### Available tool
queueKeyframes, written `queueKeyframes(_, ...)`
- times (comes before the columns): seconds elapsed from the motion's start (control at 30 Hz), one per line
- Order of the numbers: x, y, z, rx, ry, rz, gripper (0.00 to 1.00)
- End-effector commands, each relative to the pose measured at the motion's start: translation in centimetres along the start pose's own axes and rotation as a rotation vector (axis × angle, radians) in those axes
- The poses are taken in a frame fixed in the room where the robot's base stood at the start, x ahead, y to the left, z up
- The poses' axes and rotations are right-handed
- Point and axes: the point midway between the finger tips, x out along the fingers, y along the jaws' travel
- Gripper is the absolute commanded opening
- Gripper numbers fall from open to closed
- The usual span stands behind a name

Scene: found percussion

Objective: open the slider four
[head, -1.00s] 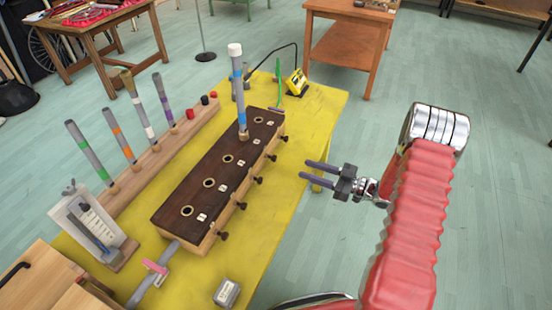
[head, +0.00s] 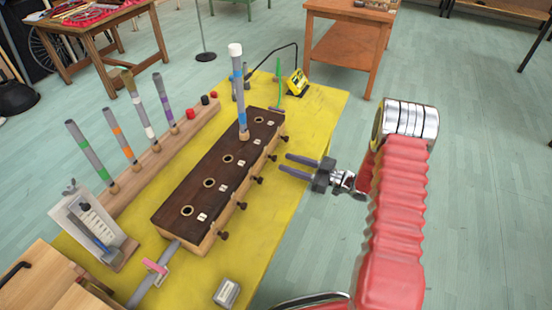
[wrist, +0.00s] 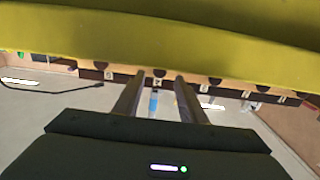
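A long dark-topped wooden box (head: 215,175) lies on the yellow table, with a row of holes and small numbered tags on top. Several dark slider knobs stick out of its right side, one at the far part (head: 273,158) and one at the near end (head: 224,236). I cannot read the numbers in the head view, so I cannot tell which slider is four. My gripper (head: 285,163) is open and empty, pointing left just right of the far knobs. In the wrist view, a dark knob (wrist: 159,71) shows between the fingers, near a tag.
A grey tube with blue bands (head: 239,95) stands upright in a far hole of the box. A wooden rack (head: 180,145) with several banded tubes stands to the left. The yellow table's (head: 265,235) right edge lies below my gripper. A small grey box (head: 227,293) sits nearby.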

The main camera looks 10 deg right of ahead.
Motion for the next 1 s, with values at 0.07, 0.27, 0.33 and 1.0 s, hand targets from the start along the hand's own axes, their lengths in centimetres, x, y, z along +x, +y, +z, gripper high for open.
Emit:
queueKeyframes(0.07, 1.4, -0.1, 0.0, 0.0, 0.0, -0.004, 0.38)
queueKeyframes(0.27, 4.3, -0.1, 0.0, 0.0, 0.0, -0.003, 0.38)
queueKeyframes(0.33, 5.1, -0.1, 0.0, -0.001, 0.0, -0.002, 0.38)
queueKeyframes(1.0, 6.3, 0.0, 0.0, 0.0, 0.0, 0.0, 0.23)
